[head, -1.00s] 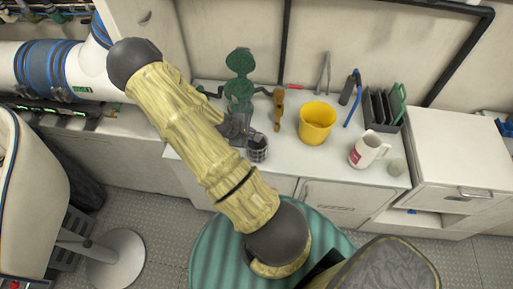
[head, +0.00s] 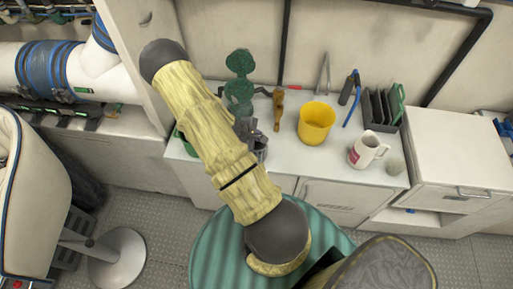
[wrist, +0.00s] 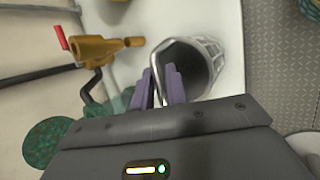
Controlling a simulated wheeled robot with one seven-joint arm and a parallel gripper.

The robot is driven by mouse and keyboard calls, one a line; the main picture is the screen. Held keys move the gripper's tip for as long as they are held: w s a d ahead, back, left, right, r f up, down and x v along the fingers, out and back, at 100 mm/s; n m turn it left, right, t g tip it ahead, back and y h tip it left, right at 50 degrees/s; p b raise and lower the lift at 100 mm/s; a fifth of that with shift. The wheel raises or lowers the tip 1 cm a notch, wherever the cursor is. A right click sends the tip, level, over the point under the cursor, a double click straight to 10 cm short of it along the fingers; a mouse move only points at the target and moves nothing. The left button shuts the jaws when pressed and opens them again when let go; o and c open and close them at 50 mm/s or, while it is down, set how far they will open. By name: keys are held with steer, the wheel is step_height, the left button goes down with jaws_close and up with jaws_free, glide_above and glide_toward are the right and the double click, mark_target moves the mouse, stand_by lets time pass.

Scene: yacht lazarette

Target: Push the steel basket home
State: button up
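The steel basket (head: 262,153) is on the white counter, mostly hidden behind my arm in the head view. In the wrist view the basket (wrist: 205,62) shows its dark open mouth, bright rim and mesh side. My gripper (wrist: 160,82) is at the basket's rim side. Its two purple fingers are a little apart, with a thin bright steel strip or handle between them; whether they touch it I cannot tell. A green fitting with a raised round lid (head: 240,63) stands behind my arm; the lid (wrist: 47,141) also shows in the wrist view.
A brass fitting (head: 278,112) stands right of the green fitting. Further right are a yellow bucket (head: 316,124), a white mug (head: 363,152) and a dark rack (head: 379,108). A round green-striped top (head: 212,248) lies below my arm. The counter's front between basket and mug is clear.

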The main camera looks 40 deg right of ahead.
jaws_close()
steer(key=shift+w+r, duration=0.1)
steer(key=shift+r, duration=0.5)
step_height(320, 180, up, 9)
steer(key=shift+f+b, duration=0.1)
steer(key=shift+b, duration=0.35)
